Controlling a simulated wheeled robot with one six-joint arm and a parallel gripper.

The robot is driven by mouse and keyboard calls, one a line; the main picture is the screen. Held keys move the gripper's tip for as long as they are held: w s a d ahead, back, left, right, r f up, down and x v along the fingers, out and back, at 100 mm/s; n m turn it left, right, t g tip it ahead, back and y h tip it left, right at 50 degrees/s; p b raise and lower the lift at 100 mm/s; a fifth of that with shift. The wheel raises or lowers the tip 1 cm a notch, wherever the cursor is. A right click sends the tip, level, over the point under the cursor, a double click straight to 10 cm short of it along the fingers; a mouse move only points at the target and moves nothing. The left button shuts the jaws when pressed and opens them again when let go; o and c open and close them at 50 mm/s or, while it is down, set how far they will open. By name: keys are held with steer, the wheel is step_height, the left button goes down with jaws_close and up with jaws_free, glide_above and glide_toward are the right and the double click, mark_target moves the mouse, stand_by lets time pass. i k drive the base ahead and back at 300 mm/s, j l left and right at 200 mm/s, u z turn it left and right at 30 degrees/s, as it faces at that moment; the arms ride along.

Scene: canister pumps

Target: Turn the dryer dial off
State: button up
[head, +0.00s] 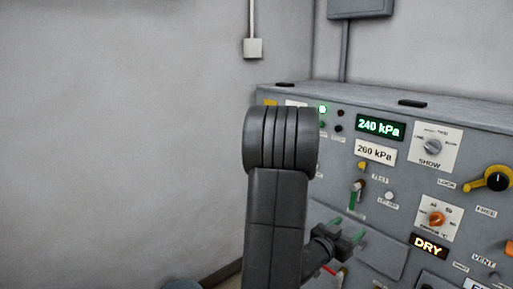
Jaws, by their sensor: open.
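The likely dryer dial is an orange knob (436,218) on a white square plate with small markings, on the front of the grey control panel. Its pointer direction is too small to read. My gripper (348,231) is open and empty, left of the dial and slightly lower, in front of the panel. Green shows at its two fingertips. It is apart from the dial in the picture. My arm hides the left part of the panel.
The grey panel (480,126) also carries a grey SHOW dial (432,147), a yellow-and-black rotary handle (490,179) between LOCK and FREE, and a green lever (356,194). A display (380,127) reads 240 kPa. Bare wall lies left.

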mark_target(437, 219)
steer(key=i+j, duration=0.1)
steer(key=j, duration=0.2)
steer(key=j+z, duration=0.1)
steer(key=j, duration=0.2)
steer(key=z, duration=1.2)
steer(key=i+j, duration=0.05)
